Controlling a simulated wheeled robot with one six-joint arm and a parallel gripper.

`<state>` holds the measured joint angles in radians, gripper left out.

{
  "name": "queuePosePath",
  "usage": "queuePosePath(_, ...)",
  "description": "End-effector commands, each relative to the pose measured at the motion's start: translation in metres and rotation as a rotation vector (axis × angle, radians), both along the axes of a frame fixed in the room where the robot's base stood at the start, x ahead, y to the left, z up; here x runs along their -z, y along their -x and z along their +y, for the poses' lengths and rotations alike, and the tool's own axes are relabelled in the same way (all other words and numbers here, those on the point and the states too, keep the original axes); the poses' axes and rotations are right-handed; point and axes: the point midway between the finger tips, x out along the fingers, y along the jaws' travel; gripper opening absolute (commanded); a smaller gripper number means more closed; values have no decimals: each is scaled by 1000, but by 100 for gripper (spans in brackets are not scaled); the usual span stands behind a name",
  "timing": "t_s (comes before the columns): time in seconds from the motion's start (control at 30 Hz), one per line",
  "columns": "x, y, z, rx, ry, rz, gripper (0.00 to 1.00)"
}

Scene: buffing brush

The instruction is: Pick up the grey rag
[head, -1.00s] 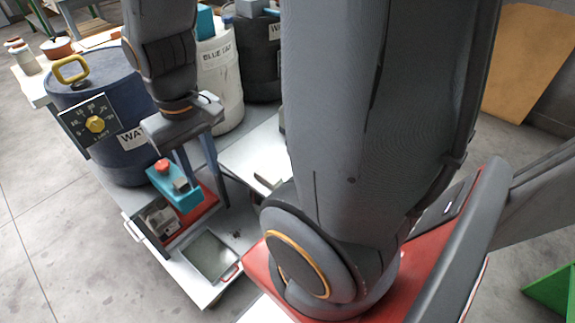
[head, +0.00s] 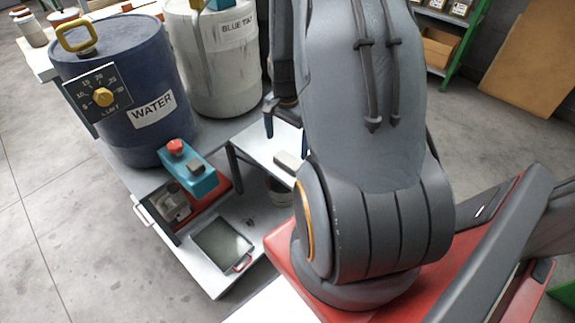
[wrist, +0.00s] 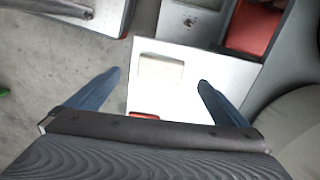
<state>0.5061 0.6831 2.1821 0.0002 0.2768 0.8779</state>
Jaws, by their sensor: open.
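A small, pale grey, flat block-like piece, which looks like the folded grey rag (head: 289,161), lies on a small white table (head: 259,147). In the wrist view the rag (wrist: 160,72) is on the bare white top (wrist: 185,104), between the lines of my two fingers. My gripper (wrist: 160,79) is open and empty, with its dark blue fingers spread wide to either side of the rag. It appears to be above the table, apart from the rag. In the head view my arm hides most of the gripper; one finger (head: 268,118) shows left of the arm.
A blue WATER drum (head: 125,90) and a white BLUE TINT drum (head: 213,60) stand at the left. A teal device with a red knob (head: 187,170) and a grey-topped panel (head: 222,243) are in front. A red item (wrist: 145,116) lies near the rag.

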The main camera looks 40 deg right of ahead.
Motion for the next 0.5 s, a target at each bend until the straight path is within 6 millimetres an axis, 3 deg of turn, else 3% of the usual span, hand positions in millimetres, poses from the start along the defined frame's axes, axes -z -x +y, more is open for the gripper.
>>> queuePosePath(0.5, 50, -2, -10, 49, -1, 1, 100)
